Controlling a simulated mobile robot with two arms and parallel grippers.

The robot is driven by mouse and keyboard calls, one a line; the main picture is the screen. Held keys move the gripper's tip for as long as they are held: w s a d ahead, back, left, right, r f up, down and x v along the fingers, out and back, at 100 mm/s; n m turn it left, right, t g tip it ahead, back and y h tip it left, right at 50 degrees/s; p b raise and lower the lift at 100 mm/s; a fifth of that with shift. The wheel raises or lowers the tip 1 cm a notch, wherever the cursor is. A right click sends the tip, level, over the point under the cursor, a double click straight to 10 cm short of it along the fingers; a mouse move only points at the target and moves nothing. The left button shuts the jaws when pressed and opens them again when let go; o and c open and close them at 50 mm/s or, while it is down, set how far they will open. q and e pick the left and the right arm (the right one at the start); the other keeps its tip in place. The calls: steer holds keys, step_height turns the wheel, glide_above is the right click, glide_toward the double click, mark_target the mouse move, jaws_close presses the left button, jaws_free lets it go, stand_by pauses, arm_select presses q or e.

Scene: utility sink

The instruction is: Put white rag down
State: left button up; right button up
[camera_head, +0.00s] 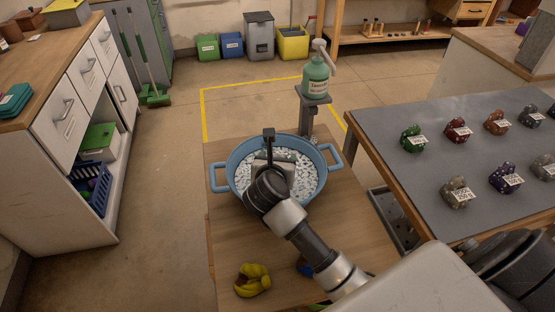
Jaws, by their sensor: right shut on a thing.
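A blue two-handled tub (220,178) stands on the small wooden table (235,230), full of white speckled foam (308,180). My right arm reaches in from the lower right, and my right gripper (271,163) is over the middle of the tub. It is shut on a pale greyish-white thing, apparently the white rag (283,157), mostly hidden by the gripper and hard to tell from the foam. I cannot tell whether the rag touches the foam. My left gripper is not in view.
A yellow crumpled rag (252,280) lies at the table's front, with a blue thing (304,266) partly behind my arm. A green pump bottle (315,78) stands behind the tub.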

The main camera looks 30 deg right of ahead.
steer(key=o, duration=1)
step_height(320, 180, up, 7)
steer(key=p, duration=0.6)
steer(key=shift+p, duration=0.4)
steer(key=shift+f, duration=0.1)
